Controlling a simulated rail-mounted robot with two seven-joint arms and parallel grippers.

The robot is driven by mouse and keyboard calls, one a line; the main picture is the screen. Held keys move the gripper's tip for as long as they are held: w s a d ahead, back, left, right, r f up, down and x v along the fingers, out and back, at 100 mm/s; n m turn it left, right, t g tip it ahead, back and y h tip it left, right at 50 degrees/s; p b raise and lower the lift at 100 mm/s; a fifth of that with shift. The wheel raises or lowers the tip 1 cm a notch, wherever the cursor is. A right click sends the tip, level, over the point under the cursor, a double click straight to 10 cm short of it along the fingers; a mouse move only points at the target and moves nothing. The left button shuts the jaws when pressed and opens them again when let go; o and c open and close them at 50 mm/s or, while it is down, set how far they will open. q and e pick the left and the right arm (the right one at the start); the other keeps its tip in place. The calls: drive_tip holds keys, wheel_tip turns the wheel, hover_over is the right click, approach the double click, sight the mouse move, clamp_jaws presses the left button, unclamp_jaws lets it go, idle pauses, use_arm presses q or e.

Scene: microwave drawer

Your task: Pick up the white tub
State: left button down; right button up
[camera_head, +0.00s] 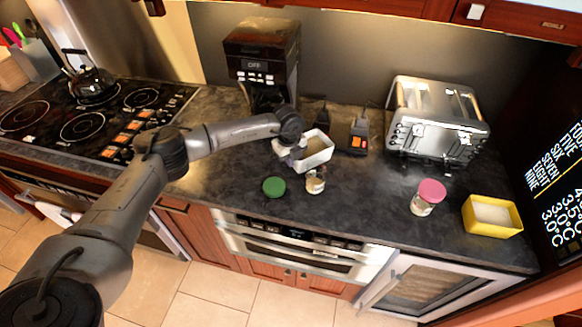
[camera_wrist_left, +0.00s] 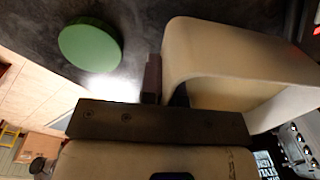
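The white tub (camera_head: 318,160) is at the middle of the counter, in front of the coffee machine, its open top facing up. My left gripper (camera_head: 291,157) is at its left side. In the left wrist view the tub (camera_wrist_left: 225,50) fills the upper right. The left gripper (camera_wrist_left: 165,85) has one finger outside the tub's wall and a dark part of the other inside, close together, with the wall pinched between them. Whether the tub's base touches the counter cannot be told. My right gripper is not in view.
A green disc (camera_head: 274,186) and a small jar (camera_head: 315,182) are in front of the tub. A dark device with an orange display (camera_head: 359,136) is to its right. The coffee machine (camera_head: 262,50) stands behind. A toaster (camera_head: 436,115), pink-lidded jar (camera_head: 428,197) and yellow tub (camera_head: 491,229) are further right.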

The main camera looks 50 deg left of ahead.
sight(291, 174)
use_arm(q)
drive_tip(key=shift+f, duration=1.9)
drive_tip(key=shift+f, duration=0.1)
drive_tip(key=c, duration=1.3)
unclamp_jaws()
drive_tip(key=shift+c, duration=0.2)
wheel_tip(291, 174, up, 11)
drive_tip(key=shift+s, duration=0.25)
drive_tip(key=shift+o, duration=0.7)
drive_tip(key=shift+a+r, duration=0.1)
drive_tip(key=shift+r, duration=0.5)
